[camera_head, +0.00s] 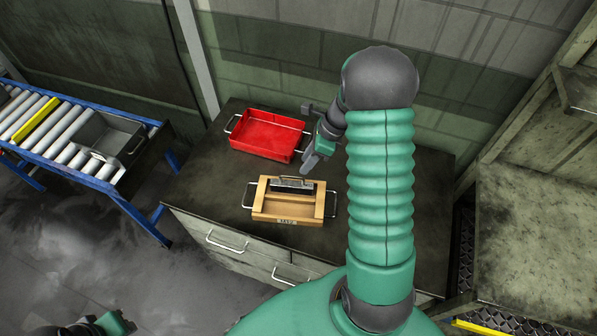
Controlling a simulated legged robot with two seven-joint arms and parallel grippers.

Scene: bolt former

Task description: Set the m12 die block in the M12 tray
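The M12 tray (274,206) is a light wooden tray with metal side handles and a small front label that seems to read M12. It stands on the dark worktop. A grey metal block with a handle on top, apparently the m12 die block (291,185), is at the tray's rear part, between its side walls. Whether it is fully seated I cannot tell. My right gripper (311,165) is behind and slightly right of the block, apart from it. Its fingers are seen edge-on, and nothing shows in them. Only a piece of my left arm shows at the bottom left.
A red tray (267,136) with metal handles stands behind the wooden tray, to the left. The worktop (207,178) is clear left of the wooden tray. A blue-framed roller conveyor (70,135) is at the left. A shelf unit (530,235) is at the right.

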